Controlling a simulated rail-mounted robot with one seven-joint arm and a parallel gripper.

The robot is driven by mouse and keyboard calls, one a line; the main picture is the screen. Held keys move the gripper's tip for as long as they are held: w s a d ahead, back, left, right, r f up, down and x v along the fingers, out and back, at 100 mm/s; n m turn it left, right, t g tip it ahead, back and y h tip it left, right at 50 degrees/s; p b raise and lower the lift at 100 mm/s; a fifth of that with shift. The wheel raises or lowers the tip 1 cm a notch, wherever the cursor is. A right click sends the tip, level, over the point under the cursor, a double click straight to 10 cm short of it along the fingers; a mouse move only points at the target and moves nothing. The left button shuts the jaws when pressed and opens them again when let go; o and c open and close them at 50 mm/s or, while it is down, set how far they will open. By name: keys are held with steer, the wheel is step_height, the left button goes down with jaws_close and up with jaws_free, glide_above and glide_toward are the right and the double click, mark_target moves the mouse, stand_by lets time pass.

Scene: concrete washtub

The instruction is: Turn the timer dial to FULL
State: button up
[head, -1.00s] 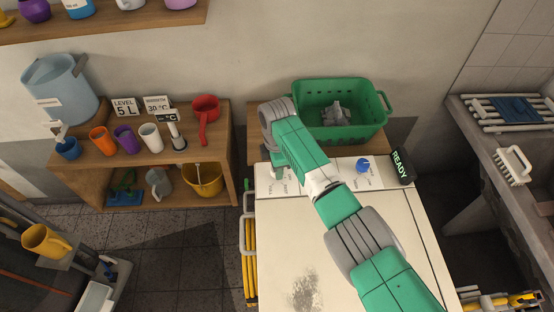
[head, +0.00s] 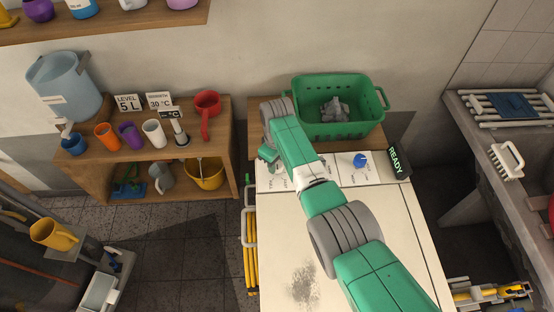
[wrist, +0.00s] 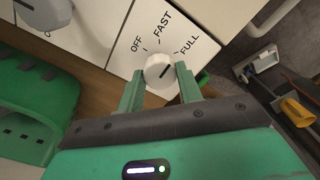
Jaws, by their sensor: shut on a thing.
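The timer dial (wrist: 158,72) is a round white knob on a white panel, with OFF, FAST and FULL printed around it. The dark line on its face points up and right, toward the FULL side; I cannot tell whether it lines up exactly with the FULL mark. My gripper (wrist: 159,80) has one green finger on each side of the dial and is shut on it. In the head view my gripper (head: 268,154) is at the back left of the white machine top (head: 370,225) and hides the dial.
A blue knob (head: 360,160) sits further right on the same panel, beside a black READY display (head: 398,160). A green basket (head: 350,125) with a grey cloth stands behind. A wooden shelf (head: 225,150) with cups and a red dipper (head: 206,104) is at left.

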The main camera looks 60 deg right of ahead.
mark_target(277, 164)
steer(key=m, duration=0.3)
steer(key=shift+m, duration=2.1)
steer(key=o, duration=1)
step_height(277, 164, up, 8)
steer(key=p, duration=0.3)
